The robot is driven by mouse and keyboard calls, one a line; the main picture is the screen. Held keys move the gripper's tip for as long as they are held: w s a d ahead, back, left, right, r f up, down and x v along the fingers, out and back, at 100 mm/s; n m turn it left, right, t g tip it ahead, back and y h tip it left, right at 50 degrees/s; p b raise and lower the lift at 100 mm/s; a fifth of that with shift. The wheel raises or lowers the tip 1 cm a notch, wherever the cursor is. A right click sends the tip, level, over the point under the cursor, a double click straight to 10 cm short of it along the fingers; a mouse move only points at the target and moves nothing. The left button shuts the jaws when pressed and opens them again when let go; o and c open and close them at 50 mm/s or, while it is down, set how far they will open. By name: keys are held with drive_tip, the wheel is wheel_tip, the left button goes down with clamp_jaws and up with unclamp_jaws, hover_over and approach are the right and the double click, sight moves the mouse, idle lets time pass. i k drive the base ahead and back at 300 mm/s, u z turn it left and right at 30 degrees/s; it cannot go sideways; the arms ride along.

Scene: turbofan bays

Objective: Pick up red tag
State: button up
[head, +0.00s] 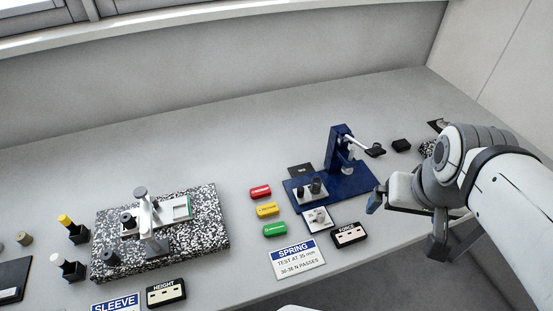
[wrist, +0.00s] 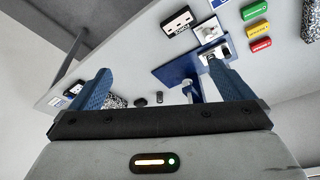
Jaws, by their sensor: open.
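The red tag (head: 260,191) lies flat on the grey bench, at the back of a short column of tags, left of the blue press. It also shows in the wrist view (wrist: 260,45) at the upper right, beyond the right finger. My gripper (head: 405,222) is at the right, over the bench's front edge, well to the right of the tag. In the wrist view my gripper (wrist: 158,75) has its two blue fingers wide apart with nothing held between them.
A yellow tag (head: 267,210) and a green tag (head: 275,229) lie in front of the red one. The blue press (head: 352,187) stands between my gripper and the tags. A SPRING sign (head: 297,258) and speckled slab (head: 215,240) are nearby. Bench behind the tags is clear.

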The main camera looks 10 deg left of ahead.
sight(262, 191)
drive_tip(key=u, duration=2.15)
drive_tip(key=k, duration=1.05)
drive_tip(key=z, duration=1.05)
drive_tip(key=i, duration=1)
drive_tip(key=u, duration=0.05)
